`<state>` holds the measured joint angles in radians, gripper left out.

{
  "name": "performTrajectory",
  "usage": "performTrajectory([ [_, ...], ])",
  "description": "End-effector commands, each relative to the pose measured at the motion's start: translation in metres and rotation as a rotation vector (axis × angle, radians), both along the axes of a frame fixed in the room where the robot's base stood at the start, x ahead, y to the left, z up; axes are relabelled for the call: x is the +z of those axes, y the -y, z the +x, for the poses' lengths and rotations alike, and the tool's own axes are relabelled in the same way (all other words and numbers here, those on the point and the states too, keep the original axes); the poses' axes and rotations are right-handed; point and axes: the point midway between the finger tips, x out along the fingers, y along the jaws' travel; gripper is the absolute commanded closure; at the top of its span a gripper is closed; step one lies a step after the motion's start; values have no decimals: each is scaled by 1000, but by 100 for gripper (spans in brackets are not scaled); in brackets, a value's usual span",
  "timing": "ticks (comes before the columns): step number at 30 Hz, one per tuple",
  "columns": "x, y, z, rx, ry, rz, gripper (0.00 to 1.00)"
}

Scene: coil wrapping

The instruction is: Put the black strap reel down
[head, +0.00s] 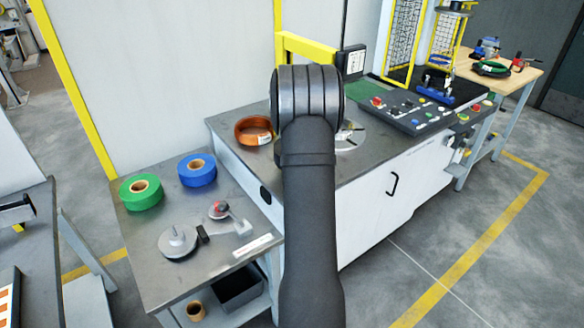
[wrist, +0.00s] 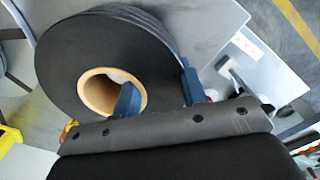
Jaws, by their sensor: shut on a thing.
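The black strap reel (wrist: 62,65) with its tan cardboard core (wrist: 97,93) fills the upper left of the wrist view. My gripper (wrist: 157,92) is shut on it: one blue finger is inside the core and the other is against the reel's outer side. The reel looks whole and wound. In the head view my arm hides the gripper and the reel. A grey surface shows behind the reel in the wrist view, but I cannot tell whether the reel touches it.
The side table (head: 140,262) holds a green reel (head: 140,192), a blue reel (head: 197,170) and a round spindle plate (head: 178,242). A copper coil (head: 254,131) lies on the machine bench (head: 225,125). The table's front left is clear.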

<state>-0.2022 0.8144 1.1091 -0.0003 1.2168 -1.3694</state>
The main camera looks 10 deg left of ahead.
Motion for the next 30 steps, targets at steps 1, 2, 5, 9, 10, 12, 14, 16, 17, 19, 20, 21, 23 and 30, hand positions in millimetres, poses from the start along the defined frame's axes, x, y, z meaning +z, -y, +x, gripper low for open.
performTrajectory([
  [1,-1,-4,2,1,4,1,89],
  [2,-2,-6,3,1,4,1,89],
  [5,-4,-8,4,0,4,1,89],
  [9,-15,-8,3,-1,2,0,89],
  [10,-19,-8,3,-1,2,0,89],
  [12,-29,-8,3,-1,0,0,89],
  [14,-37,-8,3,-1,1,0,89],
  [16,-42,-8,3,0,2,0,89],
  [17,-44,-8,3,0,2,1,89],
  [19,-44,-8,3,0,3,1,89],
  [20,-44,-8,3,0,4,1,89],
  [21,-43,-8,3,-1,4,1,89],
  [23,-43,-8,3,0,4,1,89],
  [30,-48,-7,2,0,0,0,46],
])
